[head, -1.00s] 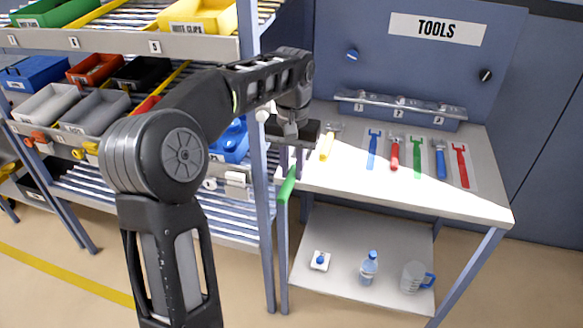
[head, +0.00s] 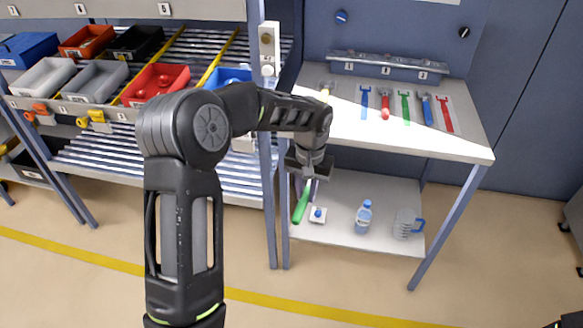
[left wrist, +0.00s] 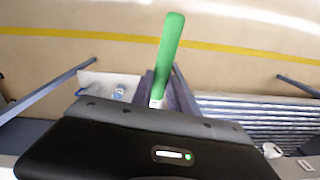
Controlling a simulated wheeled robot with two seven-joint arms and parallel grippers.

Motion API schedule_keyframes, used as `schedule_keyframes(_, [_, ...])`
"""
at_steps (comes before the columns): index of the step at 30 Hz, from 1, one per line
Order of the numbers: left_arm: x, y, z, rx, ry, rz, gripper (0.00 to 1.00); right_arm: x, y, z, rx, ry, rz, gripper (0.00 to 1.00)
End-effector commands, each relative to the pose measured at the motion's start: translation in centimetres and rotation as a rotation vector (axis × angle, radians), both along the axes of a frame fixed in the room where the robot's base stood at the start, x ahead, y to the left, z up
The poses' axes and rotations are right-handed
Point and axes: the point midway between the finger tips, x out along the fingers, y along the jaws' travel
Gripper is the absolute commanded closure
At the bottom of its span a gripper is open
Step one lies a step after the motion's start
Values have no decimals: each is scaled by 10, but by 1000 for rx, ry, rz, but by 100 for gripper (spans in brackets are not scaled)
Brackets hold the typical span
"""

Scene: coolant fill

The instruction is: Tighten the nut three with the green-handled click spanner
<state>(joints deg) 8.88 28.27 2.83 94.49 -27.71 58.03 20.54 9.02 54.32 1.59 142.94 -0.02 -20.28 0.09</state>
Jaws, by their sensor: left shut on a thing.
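The green-handled click spanner (head: 301,203) hangs from my left gripper (head: 309,172), its handle pointing down. The gripper is shut on it in front of the tool bench, below the front edge of the top. In the left wrist view the green handle (left wrist: 168,50) sticks out past the dark gripper body; the spanner's working end is hidden. A rail with labels 1, 2 and 3 (head: 385,70) runs along the back of the bench top. The nuts cannot be made out clearly at this size. My right gripper is not in view.
On the bench top (head: 460,145) lie several spanners: yellow, blue, red and another green one (head: 404,106). The lower shelf (head: 345,235) holds a bottle (head: 363,216), a jug (head: 405,224) and a small white item. A bin rack (head: 130,12) stands at left. Floor in front is clear.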

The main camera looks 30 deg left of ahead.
Motion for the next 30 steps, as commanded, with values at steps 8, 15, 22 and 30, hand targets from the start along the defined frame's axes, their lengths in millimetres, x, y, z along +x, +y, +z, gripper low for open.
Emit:
schedule_keyframes(8, [-31,-73,-85,-17,4,-156,100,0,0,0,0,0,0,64])
schedule_keyframes(15, [-48,-96,-108,-35,0,-208,100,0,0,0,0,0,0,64])
schedule_keyframes(22, [-48,-97,-108,-35,0,-208,100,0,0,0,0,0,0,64])
schedule_keyframes(30, [-48,-97,-108,-35,0,-208,100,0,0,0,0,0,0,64])
